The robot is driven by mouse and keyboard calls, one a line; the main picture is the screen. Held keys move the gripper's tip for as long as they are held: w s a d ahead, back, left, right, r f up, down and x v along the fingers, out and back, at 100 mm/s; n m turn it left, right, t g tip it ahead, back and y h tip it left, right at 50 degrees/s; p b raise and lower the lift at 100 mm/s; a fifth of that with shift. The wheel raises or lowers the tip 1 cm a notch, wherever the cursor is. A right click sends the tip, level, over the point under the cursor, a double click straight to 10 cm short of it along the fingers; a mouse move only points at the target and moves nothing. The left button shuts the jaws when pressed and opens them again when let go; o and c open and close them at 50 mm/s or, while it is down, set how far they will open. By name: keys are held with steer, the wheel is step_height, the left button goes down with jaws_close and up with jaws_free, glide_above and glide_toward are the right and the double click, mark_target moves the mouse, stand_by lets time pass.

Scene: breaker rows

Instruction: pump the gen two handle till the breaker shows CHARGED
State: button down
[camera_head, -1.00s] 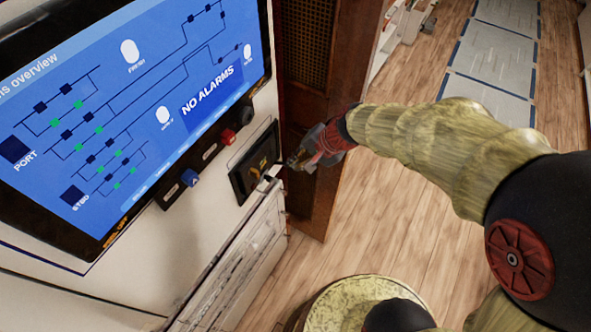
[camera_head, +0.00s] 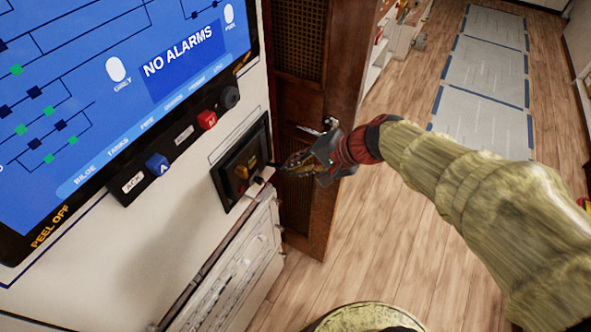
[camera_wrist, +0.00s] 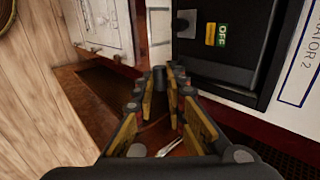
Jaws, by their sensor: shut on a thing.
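The gen two breaker (camera_head: 231,188) is a dark square unit in the white wall panel, below the screen. In the wrist view the breaker (camera_wrist: 262,52) is at the upper right, beside a label whose visible part reads "RATOR 2". It shows a green OFF flag (camera_wrist: 222,35) and a yellow window (camera_wrist: 210,34) whose text I cannot read. My gripper (camera_head: 282,167) is at the breaker's right side. In the wrist view my gripper (camera_wrist: 168,78) has its fingertips close together, shut on the handle, which the fingers mostly hide.
A screen (camera_head: 150,60) reads NO ALARMS. Below it is a strip with a blue button (camera_head: 157,165) and a red button (camera_head: 207,119). A brown wooden door (camera_head: 305,100) stands close behind my gripper. Open wooden floor (camera_head: 400,230) lies to the right.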

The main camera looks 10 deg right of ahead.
stand_by(0.4)
steer(key=c, duration=1.8)
jaws_free()
steer(key=v, duration=1.2)
steer(key=shift+s, duration=0.1)
